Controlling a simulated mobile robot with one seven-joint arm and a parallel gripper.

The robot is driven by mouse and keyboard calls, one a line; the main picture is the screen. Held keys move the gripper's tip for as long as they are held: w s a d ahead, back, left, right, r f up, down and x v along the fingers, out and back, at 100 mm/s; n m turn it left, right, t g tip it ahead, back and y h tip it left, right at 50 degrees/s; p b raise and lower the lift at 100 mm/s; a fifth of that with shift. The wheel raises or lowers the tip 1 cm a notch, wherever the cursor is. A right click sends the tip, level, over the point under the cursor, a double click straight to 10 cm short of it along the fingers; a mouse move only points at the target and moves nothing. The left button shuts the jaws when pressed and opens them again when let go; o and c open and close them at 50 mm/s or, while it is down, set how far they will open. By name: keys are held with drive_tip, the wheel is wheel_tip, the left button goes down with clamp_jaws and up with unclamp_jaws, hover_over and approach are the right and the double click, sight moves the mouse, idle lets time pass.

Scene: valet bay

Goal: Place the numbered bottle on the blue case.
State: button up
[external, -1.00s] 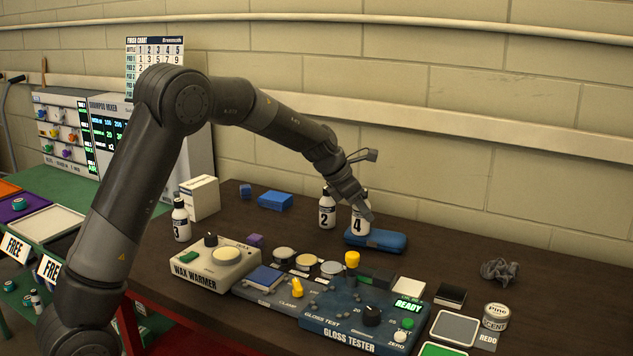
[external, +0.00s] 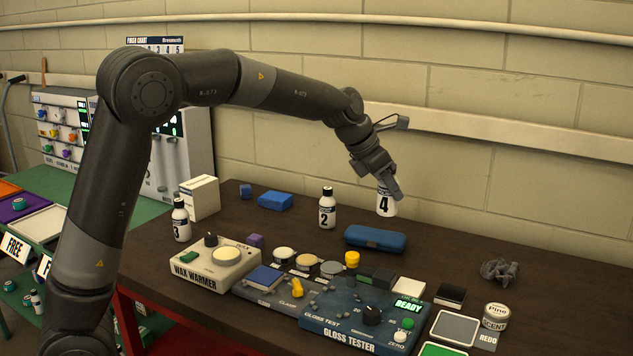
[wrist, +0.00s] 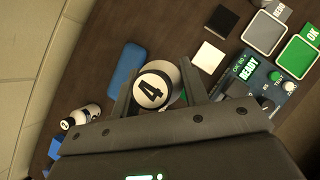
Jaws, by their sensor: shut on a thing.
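The white bottle numbered 4 (external: 384,206) is between the fingers of my gripper (external: 388,188). My gripper is shut on it and holds it up, behind and to the right of the blue case in the external view. The bottle's numbered face also shows in the wrist view (wrist: 153,88), between the fingers. The blue case (external: 376,239) lies closed on the dark table with its top bare. It also shows in the wrist view (wrist: 125,70), left of the bottle. Bottle 2 (external: 327,210) and bottle 3 (external: 181,222) stand upright on the table.
The gloss tester (external: 365,318) and wax warmer (external: 213,264) stand along the front. A crumpled grey cloth (external: 500,271) and a tin (external: 495,317) are at the right. A blue block (external: 275,201) lies at the back. Table right of the case is free.

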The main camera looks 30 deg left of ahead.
drive_tip(key=shift+w+d, duration=0.4)
drive_tip(key=shift+d, duration=0.2)
drive_tip(key=shift+w+d, duration=0.1)
drive_tip(key=shift+w, duration=0.25)
hover_over(376, 232)
wheel_tip(376, 232, down, 7)
drive_tip(key=shift+f, duration=1.9)
drive_tip(key=shift+f, duration=0.1)
drive_tip(key=o, duration=1.1)
drive_tip(key=shift+o, duration=0.2)
